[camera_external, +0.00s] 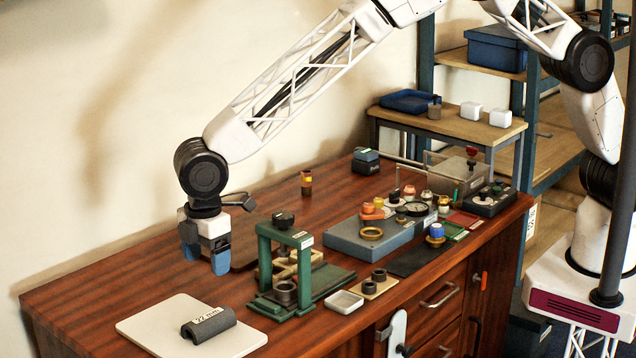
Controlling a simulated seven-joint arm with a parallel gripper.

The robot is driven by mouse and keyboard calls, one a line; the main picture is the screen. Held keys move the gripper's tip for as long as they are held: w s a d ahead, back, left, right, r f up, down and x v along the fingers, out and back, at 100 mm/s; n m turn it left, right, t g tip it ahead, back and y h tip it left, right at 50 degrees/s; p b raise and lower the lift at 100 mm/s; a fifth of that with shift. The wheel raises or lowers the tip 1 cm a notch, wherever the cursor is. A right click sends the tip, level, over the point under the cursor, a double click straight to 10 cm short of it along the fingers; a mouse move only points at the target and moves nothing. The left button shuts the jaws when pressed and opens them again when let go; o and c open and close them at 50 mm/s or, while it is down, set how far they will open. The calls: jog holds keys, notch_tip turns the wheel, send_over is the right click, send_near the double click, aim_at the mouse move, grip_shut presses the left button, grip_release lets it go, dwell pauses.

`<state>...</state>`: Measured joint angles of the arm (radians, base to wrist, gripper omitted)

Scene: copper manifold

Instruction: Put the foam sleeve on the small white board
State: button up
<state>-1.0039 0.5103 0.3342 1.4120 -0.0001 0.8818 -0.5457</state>
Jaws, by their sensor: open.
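The foam sleeve (207,328) is a dark grey, arched piece with a white label that appears to read "22 mm". It lies on the small white board (150,327), a pale, round-cornered slab at the table's front left, on the right part of that board. My gripper (206,257), with blue fingertips, points down. In the picture it is above the board and sleeve, apart from both. It is open, with nothing seen between its fingers.
A green press frame (264,260) stands to the right of the board, with a small white tray (344,302) in front of it. A grey-blue block (350,237) with fittings is farther right. Bare wood table shows behind and left of the board.

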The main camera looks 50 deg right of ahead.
jog(key=w+d+r+m, duration=0.2)
jog(key=w+d+r, duration=0.2)
jog(key=d+r, duration=0.5)
jog(key=w+d+r+m, duration=0.2)
jog(key=w+d+r, duration=0.3)
jog(key=d, duration=0.8)
jog(key=s+d+r+m, duration=0.15)
jog(key=d+r, duration=0.25)
jog(key=d, duration=0.5)
jog(key=d+r+m+t, duration=0.15)
jog(key=d+r, duration=0.25)
jog(key=d, duration=0.4)
jog(key=s+d+r+m, duration=0.15)
jog(key=d+r, duration=0.25)
jog(key=d, duration=0.5)
jog(key=s+d+r+m, duration=0.2)
jog(key=s+d, duration=0.3)
jog(key=d, duration=0.5)
jog(key=s+d+r+m, duration=0.25)
jog(key=s+d, duration=0.35)
jog(key=d, duration=0.5)
jog(key=s+d+f+m, duration=0.2)
jog(key=s+d, duration=0.4)
jog(key=s, duration=0.2)
jog(key=s+d+f+m+t, duration=0.1)
jog(key=s+d+m, duration=0.2)
jog(key=s+d, duration=0.3)
jog(key=s, duration=0.3)
jog(key=shift+s+d+f, duration=0.15)
jog(key=shift+d+f, duration=0.25)
